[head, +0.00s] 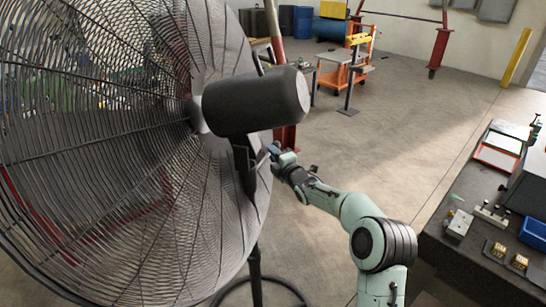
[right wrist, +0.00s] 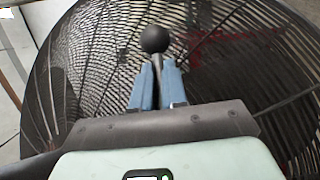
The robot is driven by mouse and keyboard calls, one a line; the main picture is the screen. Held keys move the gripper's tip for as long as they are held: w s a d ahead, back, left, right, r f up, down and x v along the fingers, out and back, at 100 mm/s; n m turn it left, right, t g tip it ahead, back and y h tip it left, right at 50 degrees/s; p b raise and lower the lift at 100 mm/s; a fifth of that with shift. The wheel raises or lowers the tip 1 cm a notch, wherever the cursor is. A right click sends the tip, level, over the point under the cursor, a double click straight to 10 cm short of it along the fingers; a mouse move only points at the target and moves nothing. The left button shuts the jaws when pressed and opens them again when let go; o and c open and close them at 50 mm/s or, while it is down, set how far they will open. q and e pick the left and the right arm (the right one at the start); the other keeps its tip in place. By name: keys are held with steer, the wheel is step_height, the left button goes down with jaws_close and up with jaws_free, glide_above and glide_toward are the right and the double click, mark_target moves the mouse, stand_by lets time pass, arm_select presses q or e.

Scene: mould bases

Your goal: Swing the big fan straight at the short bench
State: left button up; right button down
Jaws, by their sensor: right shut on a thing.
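The big fan (head: 110,150) fills the left of the head view, its round black wire cage standing upright on a dark pole (head: 255,270). Its black motor housing (head: 255,102) points toward the right, so I see the fan from behind and to one side. My right gripper (head: 274,154) is at the bracket below the housing. In the right wrist view its blue fingers (right wrist: 158,85) are shut on a thin handle topped by a black ball knob (right wrist: 155,39), with the cage behind. My left gripper is not in view.
A dark worktable (head: 475,235) with trays, a blue bin (head: 533,233) and small parts stands at the right. Dark and blue drums (head: 300,20) line the back. A red-legged frame (head: 440,45) is at the back right.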

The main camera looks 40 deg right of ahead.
arm_select(q)
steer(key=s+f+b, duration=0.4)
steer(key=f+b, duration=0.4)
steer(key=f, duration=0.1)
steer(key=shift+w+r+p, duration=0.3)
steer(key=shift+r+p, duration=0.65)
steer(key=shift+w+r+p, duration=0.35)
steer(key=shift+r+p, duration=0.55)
steer(key=shift+p, duration=0.05)
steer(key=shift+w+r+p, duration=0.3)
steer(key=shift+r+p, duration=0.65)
arm_select(e)
steer(key=s+d+m+g+h, duration=0.1)
steer(key=s+m+g+h, duration=0.3)
steer(key=s+m+h, duration=0.2)
steer(key=shift+s+h, duration=1)
steer(key=shift+h, duration=0.2)
steer(key=c, duration=1.2)
jaws_free()
steer(key=shift+o, duration=0.2)
steer(key=shift+s+a, duration=0.1)
